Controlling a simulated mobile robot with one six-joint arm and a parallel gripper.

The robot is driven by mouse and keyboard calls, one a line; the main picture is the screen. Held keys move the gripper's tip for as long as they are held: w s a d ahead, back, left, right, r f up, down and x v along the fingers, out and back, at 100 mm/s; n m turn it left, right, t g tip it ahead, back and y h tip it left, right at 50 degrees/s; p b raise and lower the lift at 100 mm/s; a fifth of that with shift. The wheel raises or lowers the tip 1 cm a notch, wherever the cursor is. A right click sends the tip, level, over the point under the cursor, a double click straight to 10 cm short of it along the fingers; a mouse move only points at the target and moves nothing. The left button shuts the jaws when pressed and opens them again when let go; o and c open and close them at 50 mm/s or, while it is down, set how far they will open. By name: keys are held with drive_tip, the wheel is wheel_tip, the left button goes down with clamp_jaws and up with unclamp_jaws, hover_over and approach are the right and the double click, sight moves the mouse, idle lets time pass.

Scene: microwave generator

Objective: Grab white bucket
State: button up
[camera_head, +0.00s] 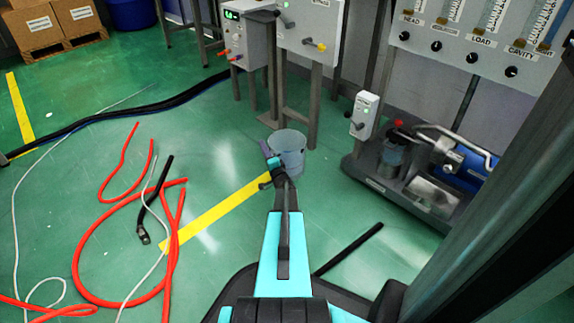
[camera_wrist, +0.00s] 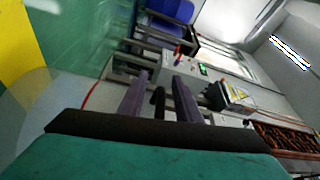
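The white bucket (camera_head: 291,143) looks pale and partly see-through. It stands upright on the green floor near the far end of the yellow stripe. My gripper (camera_head: 264,149) is at the bucket's left side in the head view and overlaps its outline; I cannot tell whether they touch. In the wrist view, the two purple fingers of my gripper (camera_wrist: 160,78) stand apart with nothing held between them. A pale curved surface at the left of the wrist view, likely the bucket (camera_wrist: 32,98), lies outside the fingers. My wrist hides the bucket's lower left part.
A control cabinet (camera_head: 245,38) on legs stands behind the bucket. A pump unit (camera_head: 400,170) on a dark base is to the right. Red hoses (camera_head: 88,285) and a black cable (camera_head: 110,118) lie on the floor at left. A grey post (camera_head: 500,190) is at near right.

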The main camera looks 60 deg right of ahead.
drive_tip(key=shift+c, duration=0.3)
drive_tip(key=c, duration=0.7)
clamp_jaws()
drive_tip(key=shift+w+r, duration=0.1)
drive_tip(key=shift+r, duration=0.05)
